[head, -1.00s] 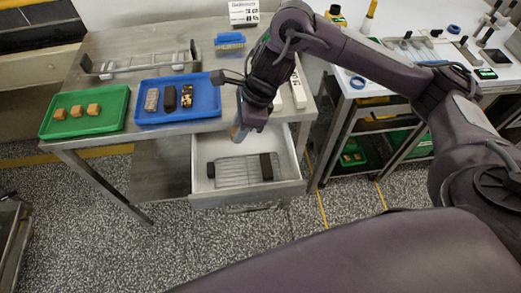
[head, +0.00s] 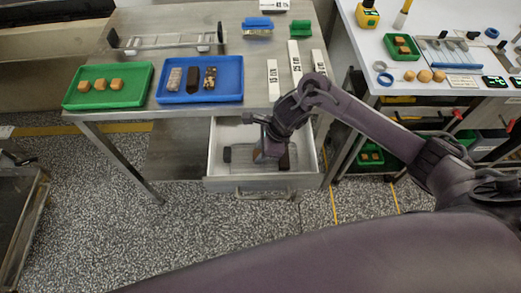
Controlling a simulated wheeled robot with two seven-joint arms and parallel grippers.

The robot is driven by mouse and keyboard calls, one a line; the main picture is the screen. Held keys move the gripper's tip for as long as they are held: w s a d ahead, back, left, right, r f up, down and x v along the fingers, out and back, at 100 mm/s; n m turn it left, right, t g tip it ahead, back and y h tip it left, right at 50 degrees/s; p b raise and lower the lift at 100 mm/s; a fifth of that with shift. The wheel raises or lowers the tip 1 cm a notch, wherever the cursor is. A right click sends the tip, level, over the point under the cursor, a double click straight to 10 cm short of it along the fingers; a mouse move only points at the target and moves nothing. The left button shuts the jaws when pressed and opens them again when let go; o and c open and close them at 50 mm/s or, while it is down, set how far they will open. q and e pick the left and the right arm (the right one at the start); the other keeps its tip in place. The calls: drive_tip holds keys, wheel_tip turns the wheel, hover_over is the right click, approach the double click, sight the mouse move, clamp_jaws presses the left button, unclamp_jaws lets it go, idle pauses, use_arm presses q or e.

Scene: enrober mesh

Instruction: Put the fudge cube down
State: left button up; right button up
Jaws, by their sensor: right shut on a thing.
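My right gripper (head: 262,152) reaches down into the open drawer (head: 214,145), over the wire mesh (head: 244,158) lying in it. It is shut on a small tan piece that looks like the fudge cube (head: 258,156), mostly hidden by the fingers. I cannot tell whether the cube touches the mesh. Three more tan cubes (head: 101,84) sit in a row on the green tray (head: 132,95) on the steel table. My left gripper is not in view.
A blue tray (head: 225,95) with three bars stands above the drawer at the table's front. A wire rack (head: 165,42) stands behind the trays. Labelled white strips (head: 296,62) lie right of the blue tray.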

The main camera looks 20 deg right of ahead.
drive_tip(key=shift+f, duration=0.2)
drive_tip(key=shift+f+b, duration=0.1)
drive_tip(key=shift+b, duration=0.2)
drive_tip(key=o, duration=0.8)
drive_tip(key=shift+c, duration=0.2)
drive_tip(key=shift+r+p, duration=0.4)
drive_tip(key=shift+p, duration=0.05)
drive_tip(key=v, duration=1.1)
drive_tip(key=shift+d+r+b, duration=0.25)
drive_tip(key=shift+r+b, duration=0.05)
drive_tip(key=shift+b, duration=0.15)
